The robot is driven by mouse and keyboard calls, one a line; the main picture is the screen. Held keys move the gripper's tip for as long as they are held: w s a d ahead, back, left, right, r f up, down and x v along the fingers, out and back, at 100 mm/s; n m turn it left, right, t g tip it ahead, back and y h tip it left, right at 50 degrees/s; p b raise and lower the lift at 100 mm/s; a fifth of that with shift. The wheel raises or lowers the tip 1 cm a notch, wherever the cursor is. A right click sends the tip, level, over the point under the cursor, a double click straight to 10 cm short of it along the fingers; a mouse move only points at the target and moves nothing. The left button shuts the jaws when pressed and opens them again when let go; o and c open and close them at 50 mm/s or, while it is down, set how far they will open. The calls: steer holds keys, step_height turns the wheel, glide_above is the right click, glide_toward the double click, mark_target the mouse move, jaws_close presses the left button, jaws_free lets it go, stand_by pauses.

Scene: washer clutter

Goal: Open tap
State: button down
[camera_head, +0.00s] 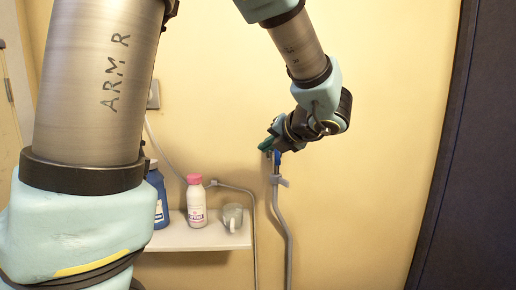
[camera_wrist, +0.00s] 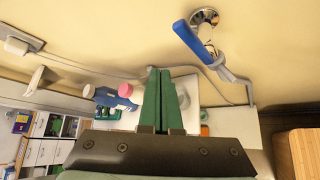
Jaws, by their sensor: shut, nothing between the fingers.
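The tap has a blue lever handle (camera_wrist: 188,40) and a round metal wall plate (camera_wrist: 205,17). In the wrist view it sits on the wall, above and to the right of my fingers. A grey hose (camera_wrist: 240,82) hangs from it. In the head view the blue handle (camera_head: 277,158) shows just below my gripper, with the grey hose (camera_head: 283,215) running down. My gripper (camera_head: 268,145) is shut and empty close to the tap; its green fingers (camera_wrist: 158,70) lie side by side. In the wrist view the fingers do not overlap the handle. Contact cannot be told from the head view.
A white shelf (camera_head: 195,238) on the yellow wall holds a blue bottle (camera_head: 158,195), a white bottle with a pink cap (camera_head: 196,205) and a clear mug (camera_head: 232,217). A wall pipe (camera_head: 253,240) runs beside the hose. A dark panel (camera_head: 460,170) stands at the right.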

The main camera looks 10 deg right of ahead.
steer(key=s+d, duration=0.1)
steer(key=s+d+b, duration=0.1)
steer(key=s, duration=0.1)
steer(key=s+d, duration=0.1)
steer(key=shift+s+r, duration=0.1)
steer(key=shift+s, duration=0.3)
